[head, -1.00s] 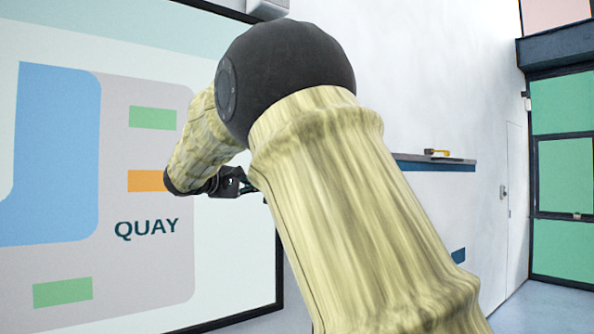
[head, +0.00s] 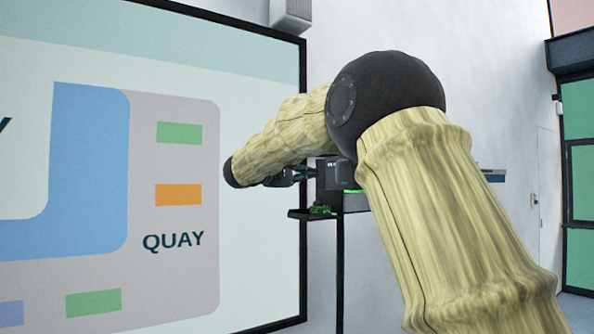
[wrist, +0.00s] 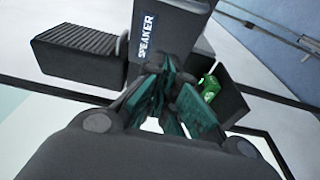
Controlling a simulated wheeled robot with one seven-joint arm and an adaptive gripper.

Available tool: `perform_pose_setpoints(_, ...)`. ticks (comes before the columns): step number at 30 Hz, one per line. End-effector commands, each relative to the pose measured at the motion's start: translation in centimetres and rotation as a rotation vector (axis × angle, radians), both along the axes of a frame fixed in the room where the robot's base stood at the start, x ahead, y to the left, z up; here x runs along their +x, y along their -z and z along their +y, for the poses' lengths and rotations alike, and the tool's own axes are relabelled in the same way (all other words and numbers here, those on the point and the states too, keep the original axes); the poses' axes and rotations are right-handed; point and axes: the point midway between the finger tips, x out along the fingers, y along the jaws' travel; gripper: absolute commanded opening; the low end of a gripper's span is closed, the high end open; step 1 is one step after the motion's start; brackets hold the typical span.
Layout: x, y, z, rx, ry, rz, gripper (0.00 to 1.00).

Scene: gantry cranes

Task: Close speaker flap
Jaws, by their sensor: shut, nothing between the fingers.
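A dark panel labelled SPEAKER (wrist: 168,30) is at the top middle of the wrist view. I cannot tell how far the flap stands open. In the head view, the small black unit (head: 335,173) is partly hidden behind my arm. My gripper (wrist: 180,88) has teal fingers, shut and empty, close to the lower edge of the labelled panel; contact is unclear. In the head view my gripper (head: 302,174) reaches the left side of the unit.
A ribbed dark box (wrist: 80,52) is left of the panel. A green object (wrist: 209,87) sits in or on a dark tray at right; a stand pole (head: 339,270) is below. A large QUAY display (head: 175,240) fills the left, close to my forearm.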

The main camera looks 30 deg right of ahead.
Motion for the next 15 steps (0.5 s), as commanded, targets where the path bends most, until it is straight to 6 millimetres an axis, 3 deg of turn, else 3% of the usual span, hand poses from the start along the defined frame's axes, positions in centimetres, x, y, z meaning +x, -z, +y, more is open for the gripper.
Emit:
perform_pose_setpoints(4,0.4,-0.1,-1.7,0.003,0.001,0.001,0.0)
perform_pose_setpoints(15,-2.6,0.0,-3.2,0.002,-0.001,0.001,0.0)
